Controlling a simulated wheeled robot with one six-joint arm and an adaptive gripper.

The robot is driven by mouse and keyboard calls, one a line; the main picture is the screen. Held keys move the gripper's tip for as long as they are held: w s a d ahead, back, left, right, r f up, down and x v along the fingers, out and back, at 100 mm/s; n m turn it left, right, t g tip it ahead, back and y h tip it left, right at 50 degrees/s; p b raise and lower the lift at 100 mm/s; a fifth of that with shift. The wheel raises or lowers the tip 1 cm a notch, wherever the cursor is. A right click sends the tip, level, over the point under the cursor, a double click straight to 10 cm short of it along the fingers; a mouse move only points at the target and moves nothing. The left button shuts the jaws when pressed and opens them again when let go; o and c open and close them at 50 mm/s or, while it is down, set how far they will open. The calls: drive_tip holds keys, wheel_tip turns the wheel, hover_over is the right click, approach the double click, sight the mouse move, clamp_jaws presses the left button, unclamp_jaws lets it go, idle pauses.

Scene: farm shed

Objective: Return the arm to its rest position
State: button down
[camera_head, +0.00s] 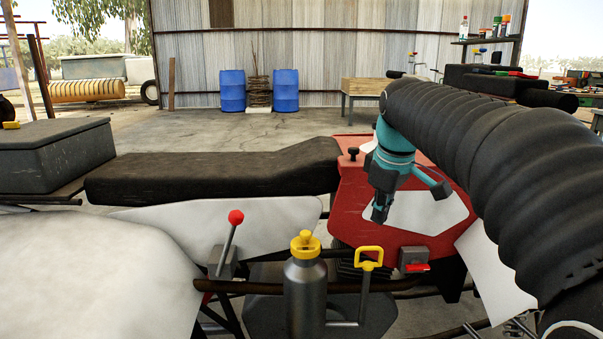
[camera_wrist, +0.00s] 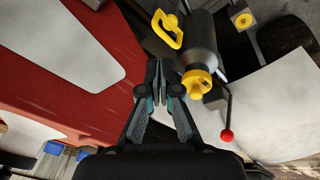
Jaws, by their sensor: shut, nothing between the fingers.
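My gripper (camera_head: 379,212) hangs below the black-sleeved arm, in front of the red panel (camera_head: 360,178) with a white patch. Its fingers are together and empty. In the wrist view my gripper (camera_wrist: 157,70) points at the gap between the red panel (camera_wrist: 85,50) and a grey bottle with a yellow cap (camera_wrist: 201,45). The bottle (camera_head: 305,290) stands upright in the head view, lower left of my gripper. No contact between fingers and any object is visible. The arm reaches in from the right side.
A yellow handle (camera_head: 369,256) and a red-knobbed lever (camera_head: 230,235) stand up near the bottle. A long black seat (camera_head: 215,170) lies to the left. A red switch (camera_head: 416,266) sits below the panel. Blue barrels (camera_head: 232,91) stand far back on open floor.

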drive_tip(key=s+f+m, duration=0.3)
drive_tip(key=s+f, duration=0.2)
drive_tip(key=s, duration=0.3)
drive_tip(key=s+f+m+t, duration=0.1)
drive_tip(key=s+f+m, duration=0.2)
drive_tip(key=s, duration=0.5)
drive_tip(key=s+f+m+t, duration=0.1)
drive_tip(key=s+f+m, duration=0.2)
drive_tip(key=s+f, duration=0.3)
drive_tip(key=shift+s+f, duration=0.3)
drive_tip(key=shift+s, duration=0.75)
drive_tip(key=shift+a, duration=0.1)
